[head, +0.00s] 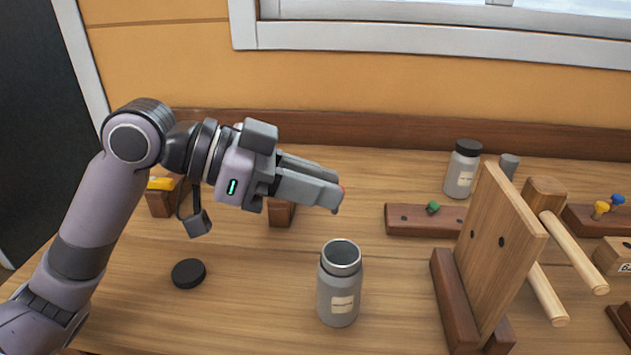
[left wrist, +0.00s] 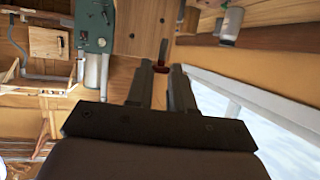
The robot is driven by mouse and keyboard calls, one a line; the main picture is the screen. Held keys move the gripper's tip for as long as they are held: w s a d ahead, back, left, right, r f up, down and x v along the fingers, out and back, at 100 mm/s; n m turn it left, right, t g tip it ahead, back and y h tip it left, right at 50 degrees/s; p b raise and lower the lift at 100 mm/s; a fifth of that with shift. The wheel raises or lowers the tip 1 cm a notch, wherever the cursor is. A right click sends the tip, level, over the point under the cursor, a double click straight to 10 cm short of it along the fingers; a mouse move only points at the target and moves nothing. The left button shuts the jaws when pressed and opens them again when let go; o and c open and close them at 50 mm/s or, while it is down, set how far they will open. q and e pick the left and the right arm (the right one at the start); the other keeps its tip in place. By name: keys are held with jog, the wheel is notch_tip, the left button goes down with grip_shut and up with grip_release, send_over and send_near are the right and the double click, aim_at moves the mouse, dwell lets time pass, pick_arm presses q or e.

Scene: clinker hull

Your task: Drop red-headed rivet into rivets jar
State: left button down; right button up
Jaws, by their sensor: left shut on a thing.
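My left gripper (head: 338,196) is held above the bench, pointing right, shut on the red-headed rivet. Only a bit of the rivet's red head (head: 341,189) shows at the fingertips in the head view. In the left wrist view the red rivet (left wrist: 162,67) sits between the tips of my left gripper (left wrist: 161,70). An open grey jar (head: 338,300) with a pale label stands upright on the bench, below the fingertips and nearer the camera. Its label is too small to read. The gripper is apart from the jar. My right gripper is not in view.
A black lid (head: 188,273) lies left of the open jar. A black-lidded jar (head: 463,168) stands at the back. Bench around the open jar is clear.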

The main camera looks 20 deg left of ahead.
pick_arm(q)
jog(key=c, duration=0.9)
grip_release()
jog(key=shift+a, duration=0.1)
jog(key=v, duration=0.7)
jog(key=shift+b, duration=0.35)
jog(key=shift+s, duration=0.1)
